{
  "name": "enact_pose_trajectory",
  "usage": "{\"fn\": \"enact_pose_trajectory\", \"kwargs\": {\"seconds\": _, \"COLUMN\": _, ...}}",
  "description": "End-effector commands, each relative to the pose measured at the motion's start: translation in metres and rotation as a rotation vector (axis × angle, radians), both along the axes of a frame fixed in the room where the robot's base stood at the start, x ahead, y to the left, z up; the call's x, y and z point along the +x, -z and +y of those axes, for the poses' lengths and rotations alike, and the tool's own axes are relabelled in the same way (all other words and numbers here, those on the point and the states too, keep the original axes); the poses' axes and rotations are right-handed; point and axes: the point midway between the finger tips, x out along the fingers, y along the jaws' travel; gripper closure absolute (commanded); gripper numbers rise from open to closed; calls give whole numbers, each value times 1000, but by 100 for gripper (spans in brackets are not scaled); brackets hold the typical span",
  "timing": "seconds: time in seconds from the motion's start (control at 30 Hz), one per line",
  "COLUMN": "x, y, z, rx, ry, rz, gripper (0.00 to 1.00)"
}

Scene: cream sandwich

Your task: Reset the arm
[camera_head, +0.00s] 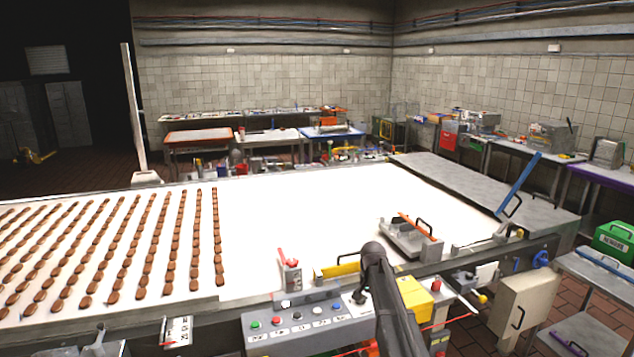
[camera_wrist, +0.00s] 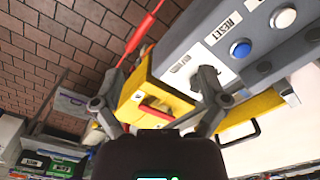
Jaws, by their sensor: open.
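My arm (camera_head: 388,300) shows as a dark link at the bottom centre of the head view, in front of the conveyor's near edge. The fingers of my gripper cannot be made out there. In the wrist view my gripper (camera_wrist: 160,78) is open, with its two dark fingers spread apart. Nothing is held between them. A yellow box (camera_wrist: 142,98) with a red part shows beyond and between the fingers. I cannot tell how far it is from the fingertips. The grey control panel (camera_wrist: 200,45) with a blue and a white button lies beyond the right finger.
A white conveyor (camera_head: 300,215) carries rows of brown biscuits at left; its middle is bare. A button panel (camera_head: 310,322) lines its near edge. A grey metal fixture (camera_head: 410,240) stands right of my arm. A green box (camera_head: 614,240) sits at far right.

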Motion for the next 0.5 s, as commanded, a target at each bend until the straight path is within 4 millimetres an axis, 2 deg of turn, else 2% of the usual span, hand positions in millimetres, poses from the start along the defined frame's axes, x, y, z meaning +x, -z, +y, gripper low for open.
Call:
{"fn": "enact_pose_trajectory", "kwargs": {"seconds": 0.27, "x": -26, "y": 10, "z": -1, "rx": 0, "ry": -41, "rz": 0, "gripper": 7}}
{"fn": "enact_pose_trajectory", "kwargs": {"seconds": 0.5, "x": -65, "y": 24, "z": -2, "rx": 0, "ry": -107, "rz": 0, "gripper": 7}}
